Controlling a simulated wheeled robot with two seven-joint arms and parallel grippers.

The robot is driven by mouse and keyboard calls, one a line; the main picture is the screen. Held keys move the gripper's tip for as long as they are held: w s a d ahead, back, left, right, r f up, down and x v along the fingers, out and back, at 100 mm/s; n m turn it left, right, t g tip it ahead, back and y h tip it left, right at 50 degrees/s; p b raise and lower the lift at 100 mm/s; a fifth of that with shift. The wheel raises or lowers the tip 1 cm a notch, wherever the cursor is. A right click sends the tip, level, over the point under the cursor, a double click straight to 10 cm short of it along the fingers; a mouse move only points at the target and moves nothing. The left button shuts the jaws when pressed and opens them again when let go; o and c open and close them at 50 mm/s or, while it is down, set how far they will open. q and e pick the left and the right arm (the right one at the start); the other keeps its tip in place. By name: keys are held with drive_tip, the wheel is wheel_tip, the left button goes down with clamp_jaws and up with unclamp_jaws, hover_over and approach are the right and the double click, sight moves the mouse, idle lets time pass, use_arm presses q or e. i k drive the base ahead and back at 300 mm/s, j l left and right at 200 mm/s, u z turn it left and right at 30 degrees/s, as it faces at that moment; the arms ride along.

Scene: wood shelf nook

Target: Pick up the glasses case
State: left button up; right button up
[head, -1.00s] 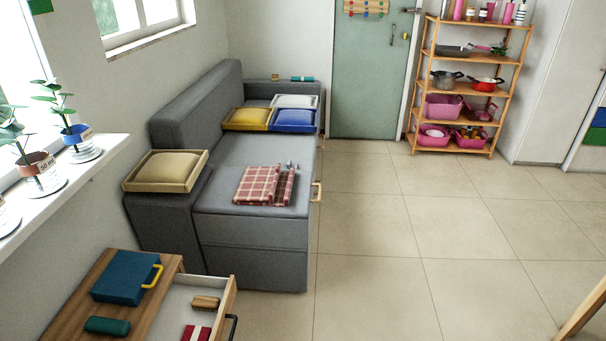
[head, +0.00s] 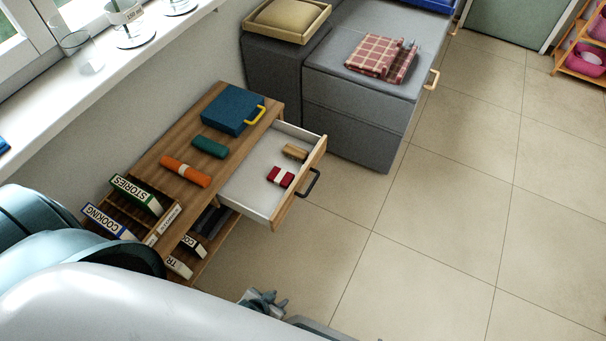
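A dark green, rounded, oblong case (head: 209,147), which looks like the glasses case, lies on the wooden cabinet top (head: 172,150). It sits between the blue box and an orange roll, touching no gripper. My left gripper (head: 268,301) shows small at the bottom of the head view, low over the floor and in front of the cabinet, well apart from the case. Its fingers are partly hidden by my arm, and I cannot tell whether they are open or shut. My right gripper is not in view.
A blue box (head: 232,109) with a yellow handle and the orange roll (head: 185,171) flank the case. An open drawer (head: 250,187) juts right, holding a brush and a red item. Books (head: 136,194) stand at the near end. A window sill (head: 95,90) runs along the left.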

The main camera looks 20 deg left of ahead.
sight(220, 150)
drive_tip(key=u, duration=1.5)
